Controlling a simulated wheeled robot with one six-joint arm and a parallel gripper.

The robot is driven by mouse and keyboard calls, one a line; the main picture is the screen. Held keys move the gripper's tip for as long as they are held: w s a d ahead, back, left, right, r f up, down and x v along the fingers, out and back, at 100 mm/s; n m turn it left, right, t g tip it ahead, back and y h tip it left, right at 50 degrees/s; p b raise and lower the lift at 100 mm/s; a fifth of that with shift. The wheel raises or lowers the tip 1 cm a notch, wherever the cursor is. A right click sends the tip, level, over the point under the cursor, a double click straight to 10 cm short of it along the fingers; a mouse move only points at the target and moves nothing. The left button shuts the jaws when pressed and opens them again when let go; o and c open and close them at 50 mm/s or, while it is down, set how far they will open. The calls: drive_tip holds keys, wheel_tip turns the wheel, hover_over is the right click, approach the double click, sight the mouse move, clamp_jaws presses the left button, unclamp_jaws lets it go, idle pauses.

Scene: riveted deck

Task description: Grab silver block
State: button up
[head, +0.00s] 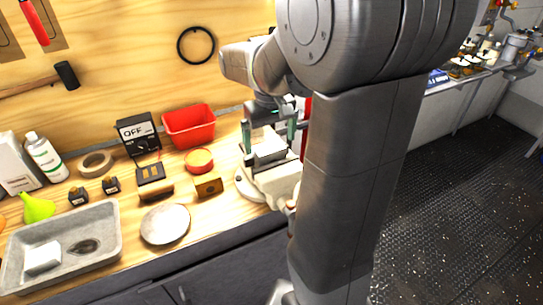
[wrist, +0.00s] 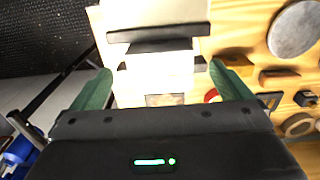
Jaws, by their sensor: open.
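A pale silver block (head: 267,146) sits in a cream-coloured vise (head: 272,183) on the wooden bench, between the vise's dark jaws. In the wrist view the block (wrist: 157,62) shows bright below the dark jaw bar (wrist: 158,33). My gripper (head: 268,133) is open above the vise, its two green fingers on either side of the block. In the wrist view the gripper's (wrist: 160,70) fingers stand wide apart, with gaps on both sides of the block. My arm hides the vise's right side in the head view.
A red bin (head: 189,125), a red round tin (head: 199,161), a wooden block (head: 208,187), a meter (head: 138,133) and a round metal plate (head: 165,224) stand left of the vise. A grey tray (head: 112,242) is at the far left. Dark floor (head: 455,200) lies right.

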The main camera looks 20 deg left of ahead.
sight(270, 149)
wheel_tip(270, 149, down, 5)
drive_tip(key=shift+d+f, duration=0.1)
drive_tip(key=c, duration=1.4)
